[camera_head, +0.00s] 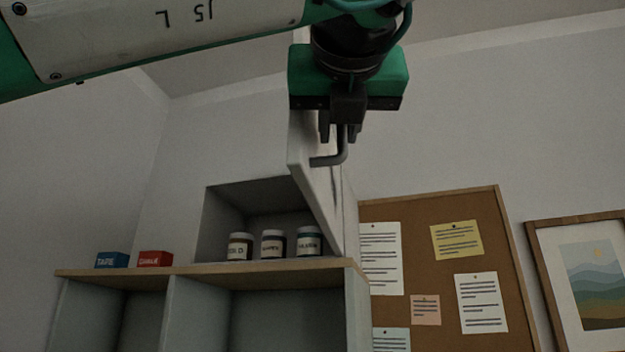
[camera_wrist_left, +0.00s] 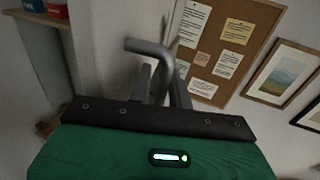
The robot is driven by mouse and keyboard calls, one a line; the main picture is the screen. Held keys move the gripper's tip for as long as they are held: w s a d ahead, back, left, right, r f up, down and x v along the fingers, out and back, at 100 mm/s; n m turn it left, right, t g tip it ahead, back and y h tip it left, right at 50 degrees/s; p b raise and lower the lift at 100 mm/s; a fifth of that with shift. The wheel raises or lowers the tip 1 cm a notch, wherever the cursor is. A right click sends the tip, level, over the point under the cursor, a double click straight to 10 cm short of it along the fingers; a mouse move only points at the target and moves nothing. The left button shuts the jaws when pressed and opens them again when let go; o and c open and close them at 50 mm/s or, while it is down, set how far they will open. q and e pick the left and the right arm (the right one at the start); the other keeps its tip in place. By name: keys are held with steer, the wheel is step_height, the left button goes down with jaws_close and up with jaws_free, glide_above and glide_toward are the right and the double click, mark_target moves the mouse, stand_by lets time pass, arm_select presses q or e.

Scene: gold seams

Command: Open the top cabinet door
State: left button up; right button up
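The top cabinet door (camera_head: 318,195) is a white panel standing open, swung out from the top cabinet (camera_head: 222,215), so the inside shows. A grey bent bar handle (camera_head: 329,161) sticks out from it and also shows in the left wrist view (camera_wrist_left: 145,46). My left gripper (camera_head: 340,137) is at the handle, pointing down in the head view. Its two dark fingers (camera_wrist_left: 162,88) stand apart on either side of the handle bar, with slight gaps visible. My right gripper is in neither view.
Several labelled jars (camera_head: 272,244) stand inside the cabinet. A blue box (camera_head: 112,260) and a red box (camera_head: 155,258) sit on the wooden shelf top (camera_head: 200,269). A corkboard (camera_head: 440,270) and a framed picture (camera_head: 590,275) hang on the wall at right.

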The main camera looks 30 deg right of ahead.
arm_select(q)
steer(key=shift+s, duration=0.1)
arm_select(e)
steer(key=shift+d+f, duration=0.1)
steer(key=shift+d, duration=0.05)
